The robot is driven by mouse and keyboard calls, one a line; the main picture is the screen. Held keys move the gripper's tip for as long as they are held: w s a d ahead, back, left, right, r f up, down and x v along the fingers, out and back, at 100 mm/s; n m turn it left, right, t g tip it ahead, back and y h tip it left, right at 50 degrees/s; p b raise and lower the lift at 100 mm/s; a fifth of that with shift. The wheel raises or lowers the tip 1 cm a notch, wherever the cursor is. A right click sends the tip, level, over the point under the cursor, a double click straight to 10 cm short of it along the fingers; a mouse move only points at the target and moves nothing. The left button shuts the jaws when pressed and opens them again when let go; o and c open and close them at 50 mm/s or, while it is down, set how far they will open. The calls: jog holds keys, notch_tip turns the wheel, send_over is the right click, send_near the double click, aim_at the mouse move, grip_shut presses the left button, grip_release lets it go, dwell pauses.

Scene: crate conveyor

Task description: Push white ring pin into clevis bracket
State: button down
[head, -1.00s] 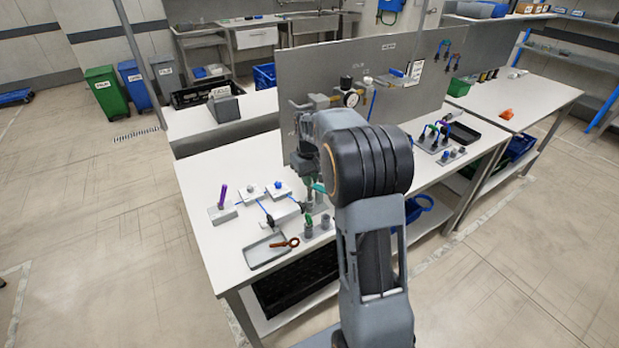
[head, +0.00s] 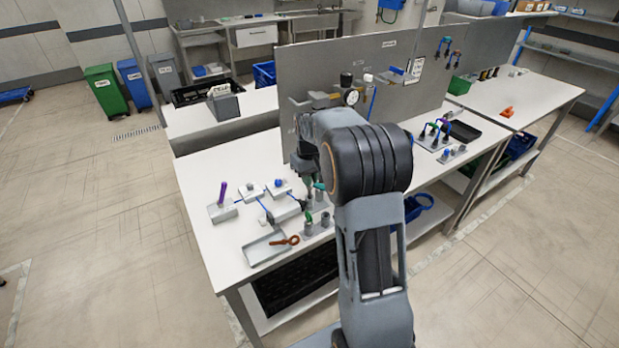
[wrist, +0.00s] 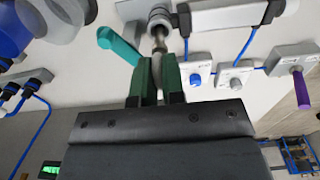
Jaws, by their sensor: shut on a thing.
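My gripper (wrist: 158,60) has two green fingers, closed on a slim, pale metallic pin (wrist: 160,42), which I take to be the ring pin. Its ring is not visible between the fingers. The pin points at a grey round fitting (wrist: 160,18) just beyond the fingertips, which may be part of the clevis bracket. I cannot tell whether the pin is inside it. In the head view my gripper (head: 308,178) is low over the bench, partly hidden by my arm.
A teal handle (wrist: 120,42) lies close left of the fingers. A shallow tray (head: 260,254) with a brown ring piece (head: 286,240) sits at the bench's front edge.

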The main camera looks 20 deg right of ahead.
jog(key=shift+f+b, duration=0.9)
jog(key=shift+f, duration=1)
dwell(1.8)
jog(key=c, duration=1.1)
grip_release()
jog(key=o, duration=0.5)
jog(key=shift+r, duration=0.1)
jog(key=shift+r+p, duration=2.4)
jog(key=shift+r, duration=0.6)
